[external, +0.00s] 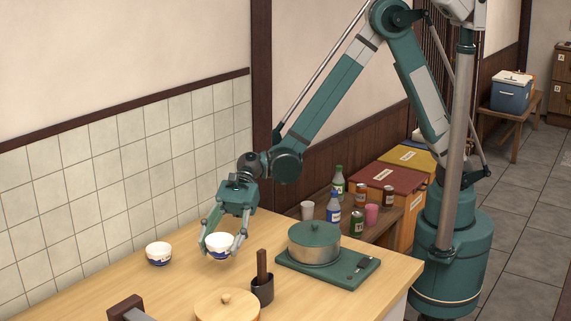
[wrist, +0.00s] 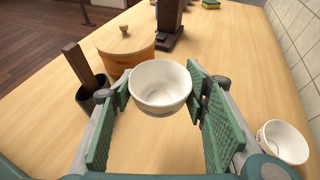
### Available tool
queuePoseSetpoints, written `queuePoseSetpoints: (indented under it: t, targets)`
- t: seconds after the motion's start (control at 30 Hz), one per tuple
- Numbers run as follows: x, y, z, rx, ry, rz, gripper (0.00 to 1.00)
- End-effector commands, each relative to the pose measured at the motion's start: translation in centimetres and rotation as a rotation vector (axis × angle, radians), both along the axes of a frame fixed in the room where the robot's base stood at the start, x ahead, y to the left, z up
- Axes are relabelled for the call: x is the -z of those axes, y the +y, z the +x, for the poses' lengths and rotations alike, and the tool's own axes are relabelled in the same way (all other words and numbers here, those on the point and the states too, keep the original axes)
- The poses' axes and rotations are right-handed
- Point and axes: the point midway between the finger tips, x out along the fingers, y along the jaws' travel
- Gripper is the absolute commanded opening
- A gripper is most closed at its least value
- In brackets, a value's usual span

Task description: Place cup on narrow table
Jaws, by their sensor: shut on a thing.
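My gripper (external: 220,251) is shut on a small white cup (external: 219,240) with a blue pattern. It holds the cup over the wooden counter; whether the cup's base touches the counter I cannot tell. In the wrist view the cup (wrist: 161,84) is upright and looks empty, between the green finger pads. A similar white and blue cup (external: 158,254) stands on the counter to the left; it also shows in the wrist view (wrist: 283,142). A narrow wooden table (external: 388,231) behind the counter holds bottles, cans, a white cup (external: 307,210) and a pink cup (external: 372,214).
On the counter (external: 110,282) stand a lidded pot (external: 314,247) on a green board (external: 343,280), a dark holder (external: 262,291) with an upright handle, and a round wooden container (external: 228,306). A tiled wall (external: 110,190) borders the counter. A bench (external: 513,118) with a blue cooler (external: 511,96) stands far back.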

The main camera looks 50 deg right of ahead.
Motion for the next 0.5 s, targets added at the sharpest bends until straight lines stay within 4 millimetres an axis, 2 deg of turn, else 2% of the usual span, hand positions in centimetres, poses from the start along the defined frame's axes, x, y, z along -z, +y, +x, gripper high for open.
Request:
queuePoseSetpoints:
  t: [0.3,0.5]
  targets:
    - [3.8,0.0,0.0,0.000,0.000,0.000,0.28]
    - [4.6,0.0,0.0,0.000,0.000,0.000,0.28]
